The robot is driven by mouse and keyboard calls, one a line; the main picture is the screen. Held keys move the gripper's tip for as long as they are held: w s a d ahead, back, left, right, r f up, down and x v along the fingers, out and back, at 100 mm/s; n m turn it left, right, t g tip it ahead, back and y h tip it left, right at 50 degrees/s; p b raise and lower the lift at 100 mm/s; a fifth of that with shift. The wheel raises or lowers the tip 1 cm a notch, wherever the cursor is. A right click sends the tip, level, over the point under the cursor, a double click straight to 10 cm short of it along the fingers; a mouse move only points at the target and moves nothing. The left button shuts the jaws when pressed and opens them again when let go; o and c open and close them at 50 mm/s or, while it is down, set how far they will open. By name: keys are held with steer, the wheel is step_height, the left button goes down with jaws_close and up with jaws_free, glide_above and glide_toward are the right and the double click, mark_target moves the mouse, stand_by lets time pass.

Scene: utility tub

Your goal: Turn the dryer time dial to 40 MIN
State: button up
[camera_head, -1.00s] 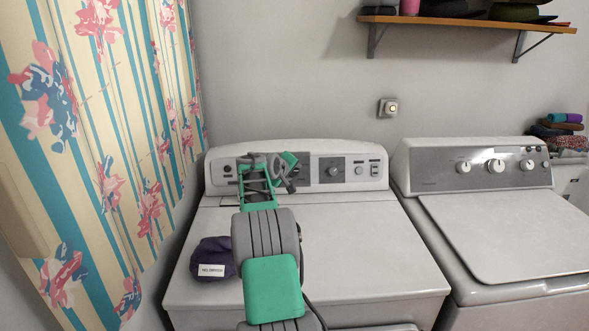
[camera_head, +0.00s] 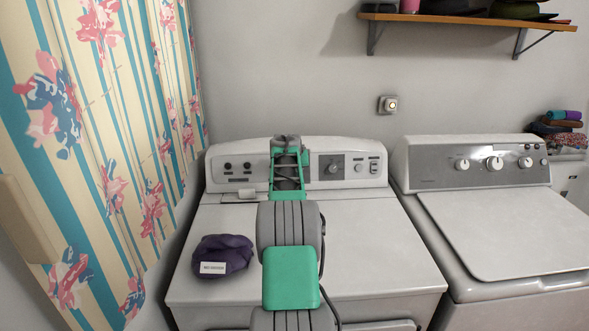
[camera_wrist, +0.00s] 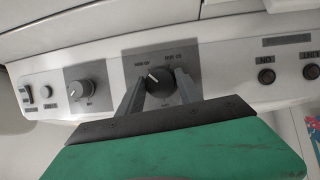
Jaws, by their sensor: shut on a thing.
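The dryer (camera_head: 330,235) stands in the middle of the head view, its control panel along the back. In the wrist view the panel appears turned around. A dark round dial (camera_wrist: 158,76) with a white pointer sits on a grey plate there; its printed marks are too small to read surely. My gripper (camera_wrist: 161,88) is shut on this dial, one finger on each side. In the head view my arm hides the gripper and this dial. Another dial (camera_head: 333,168) on a dark plate shows right of my arm; a silver dial (camera_wrist: 89,90) shows left of my fingers in the wrist view.
A purple cloth item (camera_head: 222,255) with a white label lies on the dryer's left front. A washer (camera_head: 500,225) stands close on the right, a patterned curtain (camera_head: 105,150) on the left. A shelf (camera_head: 470,20) hangs above. Much of the dryer top is clear.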

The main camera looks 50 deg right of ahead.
steer(key=shift+w+d+r+m, duration=0.15)
steer(key=shift+r+m, duration=0.15)
steer(key=shift+r, duration=0.4)
steer(key=o, duration=1.4)
steer(key=shift+f, duration=0.45)
steer(key=shift+c, duration=0.2)
steer(key=b+v, duration=0.1)
steer(key=v, duration=0.6)
steer(key=shift+s+r+b, duration=0.3)
steer(key=shift+s+b, duration=0.05)
steer(key=shift+b, duration=0.05)
steer(key=shift+s, duration=0.1)
